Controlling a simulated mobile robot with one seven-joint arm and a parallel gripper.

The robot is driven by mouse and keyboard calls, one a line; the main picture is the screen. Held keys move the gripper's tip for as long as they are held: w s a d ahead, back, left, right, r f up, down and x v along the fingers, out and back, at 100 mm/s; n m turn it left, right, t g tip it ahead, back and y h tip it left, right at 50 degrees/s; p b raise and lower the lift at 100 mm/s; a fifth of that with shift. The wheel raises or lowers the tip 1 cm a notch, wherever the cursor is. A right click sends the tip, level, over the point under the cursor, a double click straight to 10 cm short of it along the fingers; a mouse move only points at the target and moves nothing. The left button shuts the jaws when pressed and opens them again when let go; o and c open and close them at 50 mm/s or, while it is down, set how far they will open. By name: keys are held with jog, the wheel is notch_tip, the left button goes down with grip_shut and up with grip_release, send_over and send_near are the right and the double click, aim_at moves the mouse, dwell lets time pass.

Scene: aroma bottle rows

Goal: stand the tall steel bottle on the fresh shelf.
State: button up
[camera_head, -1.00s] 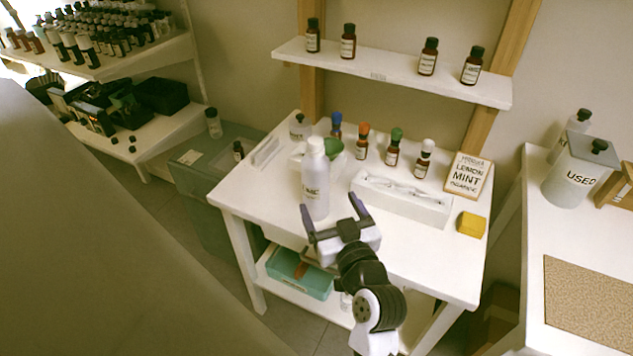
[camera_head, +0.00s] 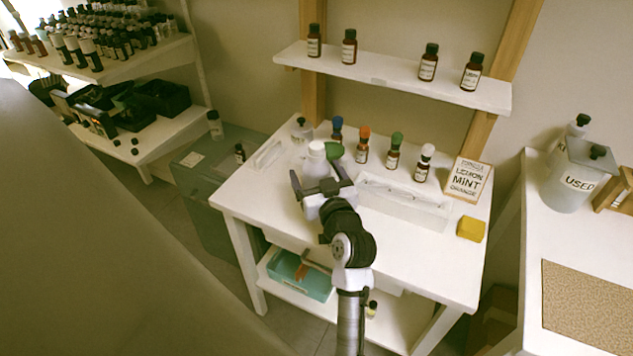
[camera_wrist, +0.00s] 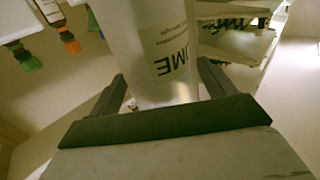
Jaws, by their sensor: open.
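The tall steel bottle (camera_head: 316,160), pale with a white cap, stands upright on the white work table (camera_head: 400,255). My gripper (camera_head: 318,174) is at it, open, with one finger on each side, and hides its lower part in the head view. In the wrist view the bottle (camera_wrist: 152,35) shows upside down with a dark-lettered label, between the two open fingers (camera_wrist: 162,78). I cannot tell whether either finger touches it. A white wall shelf (camera_head: 395,82) above the table bears several brown bottles with gaps between them; its small front label is unreadable, so I cannot confirm it is the fresh shelf.
Several small bottles with coloured caps, including an orange-capped one (camera_head: 363,146), stand behind the bottle. A white tray (camera_head: 405,210) lies to the right, near a "LEMON MINT" sign (camera_head: 467,180) and a yellow block (camera_head: 471,228). A "USED" container (camera_head: 578,180) stands farther right.

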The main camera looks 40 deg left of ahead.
jog(key=shift+x, duration=0.9)
jog(key=shift+c, duration=0.4)
